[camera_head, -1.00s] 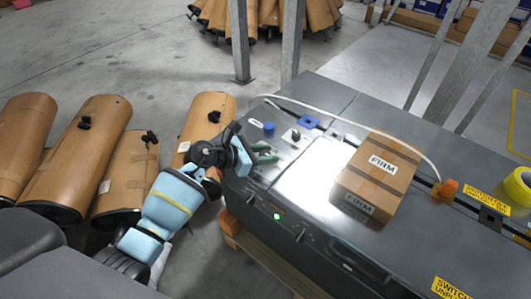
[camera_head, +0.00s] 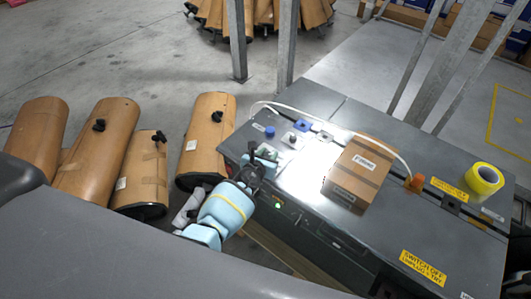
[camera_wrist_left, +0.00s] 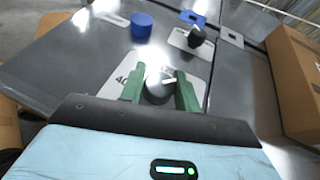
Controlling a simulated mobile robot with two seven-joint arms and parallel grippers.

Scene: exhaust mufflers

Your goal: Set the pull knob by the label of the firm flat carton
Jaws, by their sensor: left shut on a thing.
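My left gripper (camera_head: 264,160) reaches over the near left corner of the grey machine top. In the left wrist view its green fingers (camera_wrist_left: 160,88) are shut on a round dark knob (camera_wrist_left: 158,88) with a white pointer mark. The knob stands on a light plate (camera_wrist_left: 126,84) with partly covered markings; the fingers hide part of its rim. In the head view my gripper covers the knob. The brown carton (camera_head: 358,175) lies flat to the right, with a white label (camera_head: 364,162) that appears to read FIRM. Its side also shows in the left wrist view (camera_wrist_left: 296,80).
A blue button (camera_head: 269,132) and a dark ball-topped control (camera_wrist_left: 195,37) sit behind the gripped knob. A white cable (camera_head: 340,128) arches behind the carton to an orange fitting (camera_head: 415,182). Yellow tape (camera_head: 484,180) lies at the right. Brown mufflers (camera_head: 205,140) stand left of the machine.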

